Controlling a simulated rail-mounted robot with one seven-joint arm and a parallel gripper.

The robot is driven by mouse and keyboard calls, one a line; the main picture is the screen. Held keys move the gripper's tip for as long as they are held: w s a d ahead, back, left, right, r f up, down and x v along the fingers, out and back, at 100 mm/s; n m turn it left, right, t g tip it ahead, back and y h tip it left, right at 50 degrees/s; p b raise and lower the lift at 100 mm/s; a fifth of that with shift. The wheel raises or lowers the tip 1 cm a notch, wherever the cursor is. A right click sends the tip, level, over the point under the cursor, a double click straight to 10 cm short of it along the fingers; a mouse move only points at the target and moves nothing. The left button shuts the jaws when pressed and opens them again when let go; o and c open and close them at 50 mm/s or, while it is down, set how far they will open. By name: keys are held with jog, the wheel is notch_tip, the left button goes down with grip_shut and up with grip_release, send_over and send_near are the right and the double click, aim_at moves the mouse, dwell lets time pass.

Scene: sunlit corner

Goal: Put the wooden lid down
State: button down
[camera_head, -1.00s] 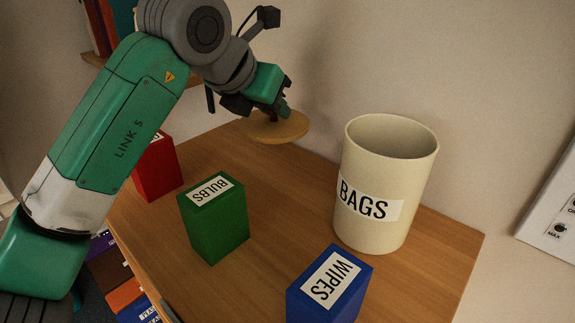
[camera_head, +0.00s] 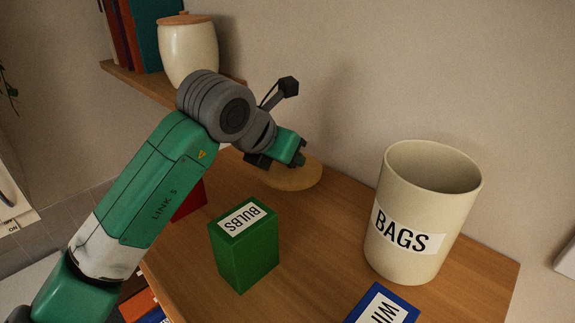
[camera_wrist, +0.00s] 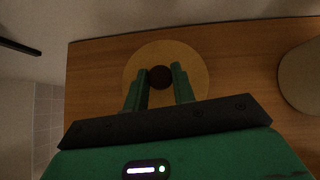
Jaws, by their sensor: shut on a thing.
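The wooden lid (camera_head: 300,180) is a flat, pale round disc with a dark knob, at the back of the wooden tabletop (camera_head: 325,240) near the wall. It also shows in the wrist view (camera_wrist: 165,50), with the tabletop around it. My gripper (camera_head: 299,161) is above the lid, shut on its knob. In the wrist view my gripper's two fingers (camera_wrist: 160,72) stand on either side of the dark knob. The lid looks level and at or very close to the tabletop; I cannot tell whether it touches.
A cream BAGS bin (camera_head: 420,220), open at the top, stands right of the lid. A green BULBS box (camera_head: 246,258), a red box (camera_head: 190,204) and a blue box (camera_head: 380,308) stand nearer. A cream lidded jar (camera_head: 190,58) is on the shelf behind. Bare tabletop separates lid and bin.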

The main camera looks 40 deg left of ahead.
aim_at(288, 168)
notch_tip(288, 168, down, 3)
jog(key=shift+p, duration=0.3)
jog(key=c, duration=1.2)
grip_release()
jog(key=shift+o, duration=0.2)
jog(key=shift+s, duration=0.1)
jog(key=b+v, duration=0.3)
jog(key=v, duration=0.9)
